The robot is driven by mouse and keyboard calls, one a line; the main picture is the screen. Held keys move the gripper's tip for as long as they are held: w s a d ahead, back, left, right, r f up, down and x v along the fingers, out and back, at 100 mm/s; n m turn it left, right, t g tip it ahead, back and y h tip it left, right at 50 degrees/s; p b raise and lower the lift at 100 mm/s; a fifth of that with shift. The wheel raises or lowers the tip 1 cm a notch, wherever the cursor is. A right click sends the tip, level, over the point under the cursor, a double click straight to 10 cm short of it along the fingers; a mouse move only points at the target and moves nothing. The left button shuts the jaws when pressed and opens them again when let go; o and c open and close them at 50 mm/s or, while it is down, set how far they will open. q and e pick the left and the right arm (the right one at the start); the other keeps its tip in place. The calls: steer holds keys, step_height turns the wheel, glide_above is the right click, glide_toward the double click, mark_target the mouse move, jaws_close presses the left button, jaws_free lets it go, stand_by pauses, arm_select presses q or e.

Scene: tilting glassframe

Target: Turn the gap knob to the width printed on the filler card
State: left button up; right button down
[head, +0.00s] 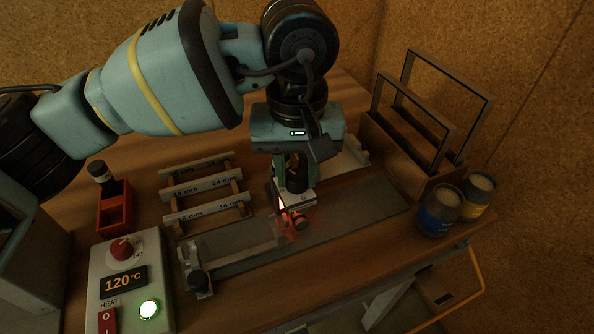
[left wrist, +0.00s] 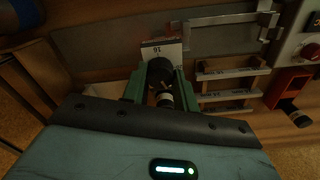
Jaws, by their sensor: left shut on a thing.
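My left gripper (head: 293,188) points down over the metal bench strip and is shut on a black knob (head: 297,178). In the left wrist view the knob (left wrist: 160,72) sits between the green fingers (left wrist: 160,88). A white card (left wrist: 163,50) with dark print shows just beyond the knob; its figure looks like 16 but is small. The card (head: 296,200) also shows below the fingers in the head view. The knob's pointer and scale cannot be made out. My right gripper is not in view.
A heat box (head: 128,275) reads 120°C, with a lit green button. Slatted spacer bars (head: 205,185), marked in mm, lie on the left. A red tray (head: 114,207) is beside them. Dark frames (head: 440,105) stand in a wooden rack, near two jars (head: 438,212). A red glow (head: 292,222) lies below the gripper.

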mark_target(297, 176)
arm_select(q)
steer(key=m+b, duration=0.1)
steer(key=m, duration=0.3)
steer(key=shift+m, duration=0.3)
stand_by(0.3)
steer(key=o, duration=1)
steer(key=shift+c, duration=0.2)
steer(key=shift+r, duration=3.95)
steer(key=shift+s+f, duration=0.1)
